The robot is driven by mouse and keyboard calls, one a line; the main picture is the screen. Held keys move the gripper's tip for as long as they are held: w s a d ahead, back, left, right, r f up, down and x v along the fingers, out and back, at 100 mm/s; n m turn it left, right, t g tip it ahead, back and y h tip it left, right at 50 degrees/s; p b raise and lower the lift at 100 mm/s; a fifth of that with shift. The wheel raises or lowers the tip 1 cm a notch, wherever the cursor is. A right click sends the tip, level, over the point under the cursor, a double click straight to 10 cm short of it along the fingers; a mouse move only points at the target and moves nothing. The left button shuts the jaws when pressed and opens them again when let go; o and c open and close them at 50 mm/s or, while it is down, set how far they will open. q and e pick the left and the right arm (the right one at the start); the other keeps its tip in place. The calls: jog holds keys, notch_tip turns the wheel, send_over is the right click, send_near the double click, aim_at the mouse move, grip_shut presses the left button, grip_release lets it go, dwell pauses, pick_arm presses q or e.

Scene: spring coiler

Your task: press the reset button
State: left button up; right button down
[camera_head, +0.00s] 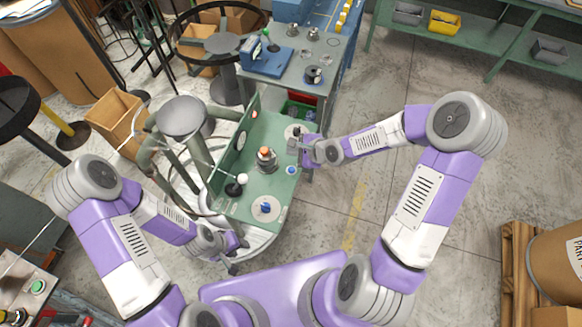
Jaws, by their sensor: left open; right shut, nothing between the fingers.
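A green machine panel (226,207) stands in front of me, its top tilted in view. A small blue button (291,170) sits near its right edge; no label is readable, so I cannot tell whether it is the reset button. My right gripper (293,146) is shut and empty over the panel's upper right part, just above the blue button in the picture; contact cannot be told. My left gripper (236,262) is open and empty, below the panel's lower left edge, apart from the controls.
The panel also carries an orange-topped post (265,154), a white-ball lever (242,179) and a blue-centred round part (266,207). A grey bench (330,47) stands behind. A green button (38,286) is on a box at far left.

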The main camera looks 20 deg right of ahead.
jog(key=b, duration=0.8)
send_over(294, 171)
notch_tip(294, 171, down, 8)
jog(key=shift+a+r, duration=0.15)
jog(key=shift+r, duration=0.05)
jog(key=shift+f, duration=0.5)
jog(key=shift+f, duration=0.15)
dwell(0.9)
jog(key=shift+f, duration=0.3)
jog(key=shift+f+b, duration=0.35)
jog(key=shift+b, duration=0.1)
dwell(0.5)
jog(key=shift+r, duration=0.1)
jog(key=shift+r+p, duration=0.7)
jog(key=shift+p, duration=0.15)
